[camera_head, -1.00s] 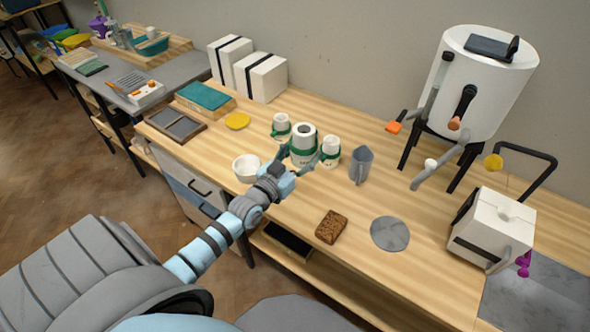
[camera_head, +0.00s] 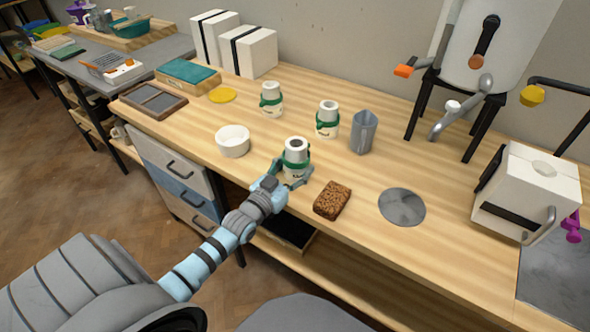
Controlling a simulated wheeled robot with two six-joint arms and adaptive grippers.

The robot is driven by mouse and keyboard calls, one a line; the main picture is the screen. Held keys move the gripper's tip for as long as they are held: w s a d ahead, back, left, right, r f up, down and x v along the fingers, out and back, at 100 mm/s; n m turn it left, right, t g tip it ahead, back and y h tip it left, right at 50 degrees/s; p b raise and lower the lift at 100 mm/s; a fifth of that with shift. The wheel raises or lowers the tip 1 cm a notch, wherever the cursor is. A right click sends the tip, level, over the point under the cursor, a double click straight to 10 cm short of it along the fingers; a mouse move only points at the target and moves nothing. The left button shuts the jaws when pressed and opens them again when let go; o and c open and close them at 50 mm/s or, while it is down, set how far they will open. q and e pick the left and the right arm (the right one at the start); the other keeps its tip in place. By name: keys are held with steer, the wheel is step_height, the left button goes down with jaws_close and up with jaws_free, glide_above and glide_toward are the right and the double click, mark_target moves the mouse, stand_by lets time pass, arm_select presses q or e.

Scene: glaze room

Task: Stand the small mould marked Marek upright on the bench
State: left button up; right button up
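Three white moulds with green bands stand on the bench side. One mould (camera_head: 296,159) is upright between the fingers of my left gripper (camera_head: 293,172), near the bench front. The fingers appear shut on its lower part. I cannot tell whether its base touches the bench. A second mould (camera_head: 271,100) stands upright farther back on the left. A third mould (camera_head: 328,120) stands upright behind and to the right. Dark marks show on the moulds, but the names are too small to read. My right gripper is not in view.
On the wooden bench (camera_head: 265,194), a white bowl (camera_head: 233,141) is left of the held mould and a brown sponge-like block (camera_head: 332,200) to its right. A grey jug (camera_head: 363,132) and grey disc (camera_head: 402,206) stand farther right. Bare wood lies between them.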

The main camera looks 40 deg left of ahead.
mark_target(289, 172)
arm_select(q)
steer(key=shift+f, duration=0.1)
steer(key=o, duration=1.6)
steer(key=shift+c, duration=0.2)
steer(key=shift+s+r, duration=0.15)
steer(key=shift+r, duration=0.1)
steer(key=s+p, duration=0.3)
steer(key=s, duration=0.2)
steer(key=shift+r+p, duration=0.15)
steer(key=shift+p, duration=0.25)
steer(key=s+p, duration=0.1)
steer(key=s, duration=0.5)
steer(key=shift+s+f, duration=0.25)
steer(key=shift+s, duration=0.15)
